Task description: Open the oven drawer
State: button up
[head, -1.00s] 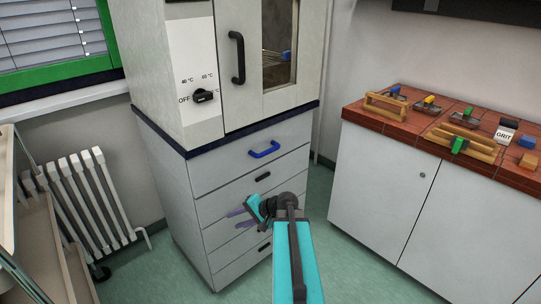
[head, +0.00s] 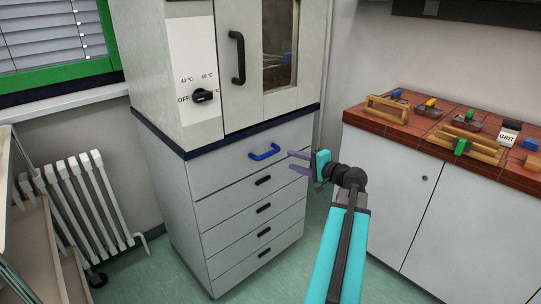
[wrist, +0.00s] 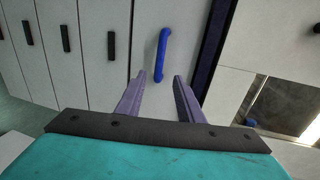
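The oven is a tall white cabinet with a control dial (head: 203,96) and a glass door. Below its dark ledge is a shut top drawer (head: 222,172) with a blue handle (head: 264,152). My gripper (head: 290,161) is open and empty, a little to the right of the blue handle in the head view. In the wrist view the blue handle (wrist: 161,52) lies ahead of the two purple fingers (wrist: 157,97), lengthwise along their direction. The fingers look apart from it.
Several drawers with black handles (head: 263,208) sit below the blue-handled one, all shut. A tiled bench (head: 420,135) with wooden racks and small blocks stands at the right. A white radiator (head: 85,200) is at the left. The green floor (head: 325,215) between is clear.

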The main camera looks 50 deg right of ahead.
aim_at(272, 154)
jog(key=x, duration=1.3)
jog(key=shift+w+f, duration=0.2)
jog(key=shift+w, duration=0.2)
grip_shut()
